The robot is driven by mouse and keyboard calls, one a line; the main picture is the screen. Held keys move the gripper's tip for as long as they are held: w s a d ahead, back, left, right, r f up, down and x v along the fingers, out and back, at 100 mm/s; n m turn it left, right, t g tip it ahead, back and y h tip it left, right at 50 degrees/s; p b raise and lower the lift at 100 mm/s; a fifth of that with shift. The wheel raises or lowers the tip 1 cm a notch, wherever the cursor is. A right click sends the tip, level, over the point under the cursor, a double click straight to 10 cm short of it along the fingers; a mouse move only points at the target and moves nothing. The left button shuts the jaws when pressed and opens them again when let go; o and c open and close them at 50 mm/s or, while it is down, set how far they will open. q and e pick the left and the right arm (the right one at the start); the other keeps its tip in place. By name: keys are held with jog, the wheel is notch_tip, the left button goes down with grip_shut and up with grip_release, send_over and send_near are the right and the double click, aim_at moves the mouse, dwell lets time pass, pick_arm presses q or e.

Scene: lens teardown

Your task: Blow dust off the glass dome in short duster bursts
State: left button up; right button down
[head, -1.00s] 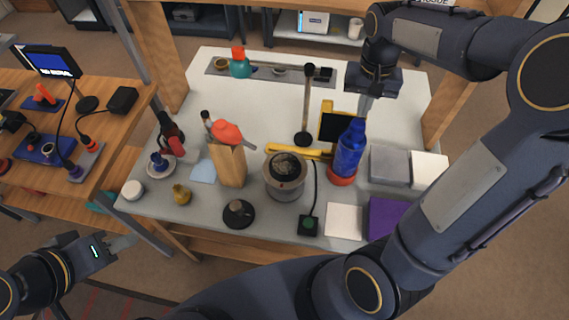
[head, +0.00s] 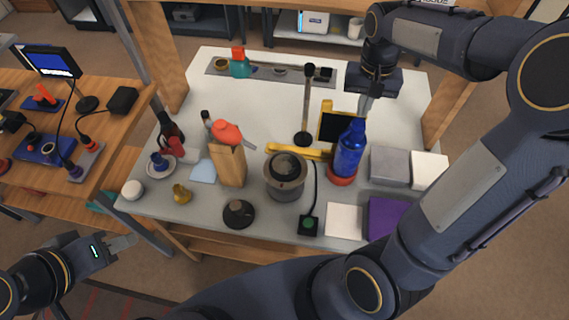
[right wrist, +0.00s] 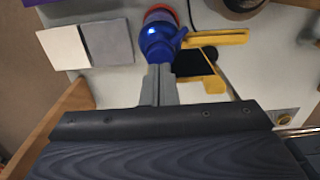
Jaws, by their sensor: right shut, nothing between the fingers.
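The glass dome (head: 286,166) is a dark, shiny round top on a grey ringed stand (head: 286,187) near the middle of the bench. A blue bottle-shaped can (head: 350,150), which looks like the duster, stands upright on an orange-red base (head: 342,180) to its right. The can also shows in the right wrist view (right wrist: 158,40). My right gripper (head: 366,106) is shut and empty, its tips at the top of the can; I cannot tell whether they touch. My left gripper (head: 132,239) is off the bench's front left; its jaws are not clear.
A yellow-framed dark panel (head: 336,126) and a black stand (head: 305,110) are behind the can. A wooden block holding an orange-topped tool (head: 227,132) is left of the dome. Grey (head: 390,165), white and purple (head: 388,216) pads lie at right.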

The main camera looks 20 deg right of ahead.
aim_at(359, 122)
jog(key=shift+f, duration=0.1)
dwell(0.3)
jog(key=shift+f+b, duration=1.1)
jog(key=shift+f, duration=0.35)
jog(key=shift+r, duration=0.15)
dwell(0.3)
notch_tip(359, 122, up, 3)
jog(key=p, duration=0.3)
jog(key=shift+f, duration=0.25)
dwell(2.9)
